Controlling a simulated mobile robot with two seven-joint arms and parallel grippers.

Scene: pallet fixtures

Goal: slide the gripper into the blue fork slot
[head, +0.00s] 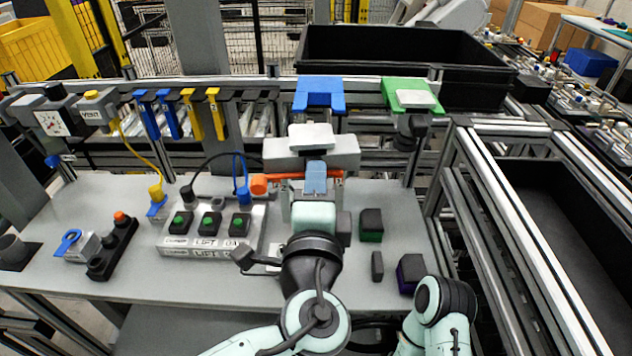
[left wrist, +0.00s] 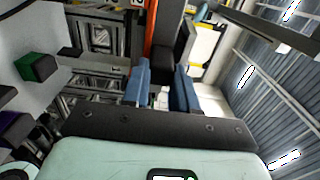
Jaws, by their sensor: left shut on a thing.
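The blue fork slot (head: 319,84) sits on the rear rail, with a notch in its front edge. The task's gripper tool (head: 285,150), a light grey body with a white top block, is in front of the slot and apart from it in the picture. An orange bar (head: 272,181) shows just below the body. My left gripper (head: 316,178), with blue fingers, is shut on the tool; its fingers (left wrist: 163,88) close around a dark part in the left wrist view. The exact grasp is partly hidden. My right arm shows at the lower right, but its gripper does not.
A green fork slot (head: 398,88) with a pale block in it is right of the blue one. A black bin (head: 400,72) stands behind. Cables hang at left.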

